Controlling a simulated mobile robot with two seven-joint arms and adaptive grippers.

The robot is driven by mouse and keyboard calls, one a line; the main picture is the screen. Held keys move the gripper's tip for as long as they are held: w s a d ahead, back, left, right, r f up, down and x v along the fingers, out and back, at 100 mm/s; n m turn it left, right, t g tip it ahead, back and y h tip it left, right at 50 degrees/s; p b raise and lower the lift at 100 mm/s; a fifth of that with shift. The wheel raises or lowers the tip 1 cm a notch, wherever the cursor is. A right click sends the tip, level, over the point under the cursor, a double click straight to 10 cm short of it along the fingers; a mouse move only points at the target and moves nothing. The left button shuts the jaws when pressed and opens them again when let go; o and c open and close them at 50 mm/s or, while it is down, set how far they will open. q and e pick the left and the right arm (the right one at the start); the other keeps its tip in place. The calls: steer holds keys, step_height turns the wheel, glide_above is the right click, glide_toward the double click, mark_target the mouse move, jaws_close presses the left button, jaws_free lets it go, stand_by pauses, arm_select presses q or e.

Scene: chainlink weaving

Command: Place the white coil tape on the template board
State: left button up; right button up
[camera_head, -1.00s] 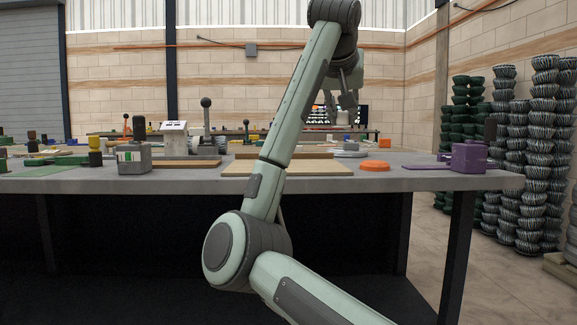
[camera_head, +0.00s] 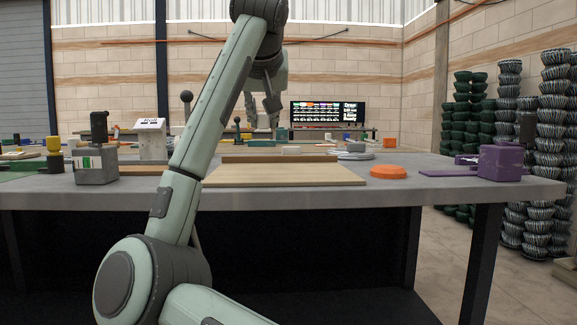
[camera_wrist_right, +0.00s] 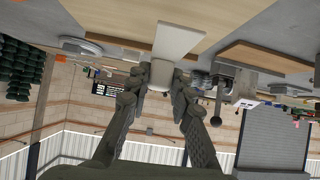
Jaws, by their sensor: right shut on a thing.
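The template board (camera_head: 285,175) is a flat tan board with a raised strip along its back edge, lying on the grey table. It also shows at the top of the right wrist view (camera_wrist_right: 120,18). My right gripper (camera_head: 262,117) hangs above the table beyond the board in the head view. In the right wrist view my right gripper (camera_wrist_right: 161,78) is shut on the white coil tape (camera_wrist_right: 178,40), whose flat white part extends past the fingertips against the board in the picture. Contact with the board cannot be told. My left gripper is not in view.
A grey box (camera_head: 97,165) stands at the left. Grey-white discs (camera_head: 353,156) lie behind the board. The board's front surface is clear.

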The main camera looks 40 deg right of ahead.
glide_above(296, 174)
step_height(296, 174, down, 6)
steer(key=shift+a+r, duration=0.1)
steer(key=shift+a, duration=0.05)
steer(key=shift+f, duration=0.2)
steer(key=shift+f+b, duration=0.85)
steer(key=shift+f, duration=1.2)
steer(key=o, duration=0.9)
steer(key=shift+r, duration=0.15)
steer(key=shift+s+r, duration=0.1)
steer(key=shift+r, duration=0.05)
steer(key=v, duration=1.1)
steer(key=shift+s+a+r+p, duration=0.15)
steer(key=shift+s+p, duration=0.1)
steer(key=shift+p, duration=0.15)
